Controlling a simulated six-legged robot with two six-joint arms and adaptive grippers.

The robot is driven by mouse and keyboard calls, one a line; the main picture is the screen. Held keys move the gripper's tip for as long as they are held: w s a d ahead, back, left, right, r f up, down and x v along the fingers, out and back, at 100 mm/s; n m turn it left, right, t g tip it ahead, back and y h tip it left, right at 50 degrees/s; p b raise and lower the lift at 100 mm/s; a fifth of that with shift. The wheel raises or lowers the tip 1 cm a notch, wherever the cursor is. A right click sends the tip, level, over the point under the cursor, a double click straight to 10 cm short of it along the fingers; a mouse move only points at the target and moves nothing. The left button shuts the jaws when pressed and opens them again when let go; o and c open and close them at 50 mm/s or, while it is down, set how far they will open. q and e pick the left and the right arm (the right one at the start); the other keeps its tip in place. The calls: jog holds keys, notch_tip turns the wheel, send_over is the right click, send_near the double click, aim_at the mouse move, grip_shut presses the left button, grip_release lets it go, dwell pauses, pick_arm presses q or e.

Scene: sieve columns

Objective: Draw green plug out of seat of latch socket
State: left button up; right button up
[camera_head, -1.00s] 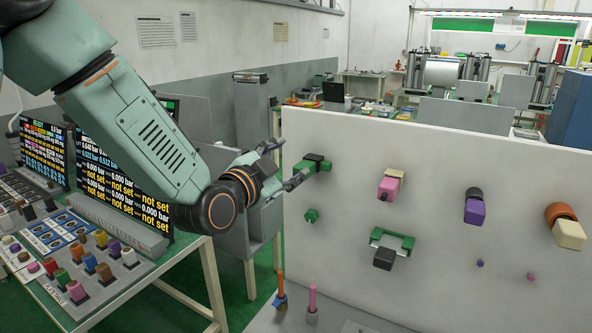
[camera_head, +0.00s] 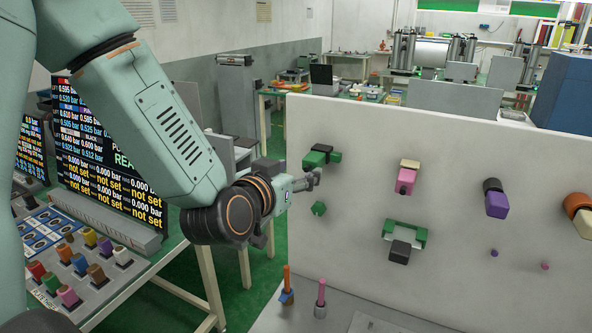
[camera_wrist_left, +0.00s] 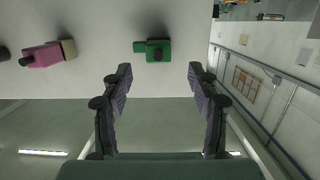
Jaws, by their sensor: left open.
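A green plug (camera_head: 316,158), a block with a black part on top and a green tab on its right side, sits at the panel's upper left. I take it to be the plug in its latch socket; the seat itself is hidden. In the left wrist view, the green plug (camera_wrist_left: 158,51) appears beyond and between the fingers, with a dark round knob on its face. My left gripper (camera_head: 311,181) is open and empty, just below and in front of the plug, apart from it. Its two dark fingers (camera_wrist_left: 159,92) are spread wide. My right gripper is not in view.
The pale upright panel (camera_head: 460,190) also carries a pink plug (camera_head: 405,182), a purple one (camera_head: 496,205), a green bracket with a black block (camera_head: 400,251) and a small green knob (camera_head: 318,208). Orange and pink pegs (camera_head: 320,293) stand below. A control desk (camera_head: 120,275) is at left.

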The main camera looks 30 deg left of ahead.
aim_at(308, 165)
pick_arm(q)
jog(key=shift+w+f+p, duration=0.15)
jog(key=shift+w+f, duration=0.1)
jog(key=shift+w, duration=1.1)
jog(key=shift+w+f+p, duration=0.15)
jog(key=shift+w+f, duration=0.15)
jog(key=shift+w, duration=1)
jog(key=shift+w+f+p, duration=0.15)
jog(key=shift+w+f, duration=0.1)
jog(key=shift+w, duration=1.1)
jog(key=shift+a, duration=0.1)
jog(key=shift+s, duration=0.1)
jog(key=c, duration=0.3)
grip_shut()
